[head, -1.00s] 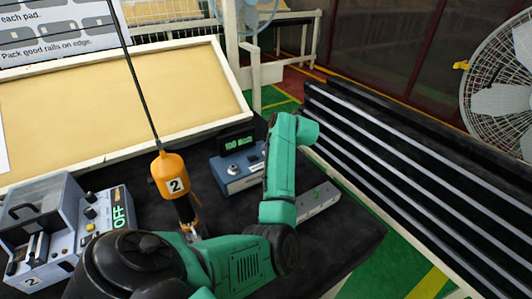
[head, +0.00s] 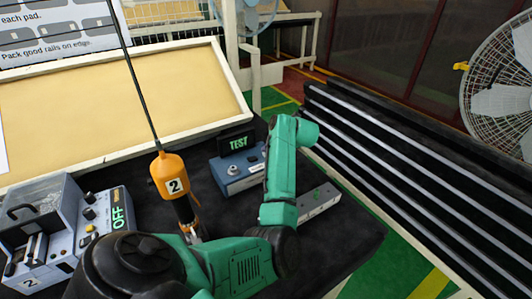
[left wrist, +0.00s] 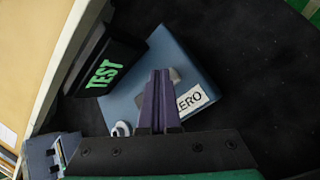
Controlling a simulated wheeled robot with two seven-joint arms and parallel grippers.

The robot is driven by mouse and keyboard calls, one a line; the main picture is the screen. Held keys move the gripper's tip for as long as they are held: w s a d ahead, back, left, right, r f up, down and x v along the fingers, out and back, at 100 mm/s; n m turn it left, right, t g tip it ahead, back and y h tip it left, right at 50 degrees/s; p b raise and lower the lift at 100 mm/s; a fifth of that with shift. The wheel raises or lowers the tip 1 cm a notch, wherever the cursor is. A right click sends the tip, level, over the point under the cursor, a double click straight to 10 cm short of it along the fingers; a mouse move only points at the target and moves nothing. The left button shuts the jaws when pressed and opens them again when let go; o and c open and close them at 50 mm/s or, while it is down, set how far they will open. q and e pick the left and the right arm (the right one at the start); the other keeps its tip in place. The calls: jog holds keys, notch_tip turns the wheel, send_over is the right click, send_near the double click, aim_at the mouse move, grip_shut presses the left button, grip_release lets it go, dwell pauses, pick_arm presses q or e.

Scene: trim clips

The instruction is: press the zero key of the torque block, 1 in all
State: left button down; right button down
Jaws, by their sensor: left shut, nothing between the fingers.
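The torque block is a blue-grey box (head: 238,181) on the black bench mat, with a round white knob and a dark display (head: 237,143) reading TEST in green. In the left wrist view the block (left wrist: 138,102) carries a white label (left wrist: 192,100) whose visible letters read ERO. A small grey key (left wrist: 176,74) is partly hidden behind the fingers. My left gripper (left wrist: 160,74) is shut and empty, its purple fingers over the key beside the label; I cannot tell whether they touch it. My right gripper is not in view.
An orange driver (head: 170,173) marked 2 hangs on a cable left of the block. A control box (head: 45,225) with an OFF display stands further left. A grey bar (head: 320,201) lies right of my arm. Black racks (head: 400,165) stand beyond the bench's right edge.

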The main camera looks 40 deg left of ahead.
aim_at(267, 157)
pick_arm(q)
jog(key=shift+r+p, duration=0.3)
jog(key=shift+r, duration=0.4)
notch_tip(267, 157, up, 5)
jog(key=p, duration=0.3)
jog(key=shift+f, duration=0.1)
dwell(0.6)
